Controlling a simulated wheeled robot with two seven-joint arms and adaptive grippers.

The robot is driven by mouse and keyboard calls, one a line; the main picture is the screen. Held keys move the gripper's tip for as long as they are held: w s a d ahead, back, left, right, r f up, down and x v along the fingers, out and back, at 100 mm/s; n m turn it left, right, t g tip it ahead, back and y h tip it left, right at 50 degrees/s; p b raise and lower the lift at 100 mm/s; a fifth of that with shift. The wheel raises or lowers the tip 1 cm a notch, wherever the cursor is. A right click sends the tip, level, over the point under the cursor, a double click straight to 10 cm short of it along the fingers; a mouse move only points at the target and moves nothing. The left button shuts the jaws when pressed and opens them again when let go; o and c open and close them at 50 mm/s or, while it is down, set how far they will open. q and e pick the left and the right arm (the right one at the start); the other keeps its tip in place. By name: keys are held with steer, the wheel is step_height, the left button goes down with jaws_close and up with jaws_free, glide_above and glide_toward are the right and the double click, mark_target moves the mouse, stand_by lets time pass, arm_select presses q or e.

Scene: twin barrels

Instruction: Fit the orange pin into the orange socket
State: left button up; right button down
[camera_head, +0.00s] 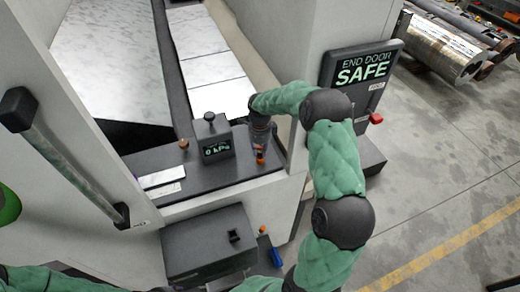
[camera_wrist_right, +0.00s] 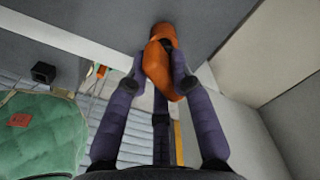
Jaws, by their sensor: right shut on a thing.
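My right gripper (camera_head: 259,143) reaches down over the right end of the dark shelf. In the right wrist view its fingers (camera_wrist_right: 160,75) are shut on the orange pin (camera_wrist_right: 157,68), which sits tilted between the tips. An orange round piece (camera_wrist_right: 163,33), seemingly the orange socket, stands against the grey surface just beyond the pin. A dark gap shows between them on one side; I cannot tell whether the pin has entered. In the head view a small orange bit (camera_head: 260,160) shows below the fingers. My left gripper is out of view.
A gauge box reading 0 kPa (camera_head: 217,148) stands left of my right gripper. A grey box (camera_head: 208,243) and a blue orange-tipped item (camera_head: 269,250) are below. The END DOOR SAFE panel (camera_head: 360,65) stands right.

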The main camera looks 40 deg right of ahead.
mark_target(260, 148)
steer(key=shift+f+b, duration=0.75)
steer(key=shift+f, duration=0.3)
steer(key=c, duration=1)
jaws_free()
step_height(260, 148, up, 12)
steer(key=shift+r, duration=0.1)
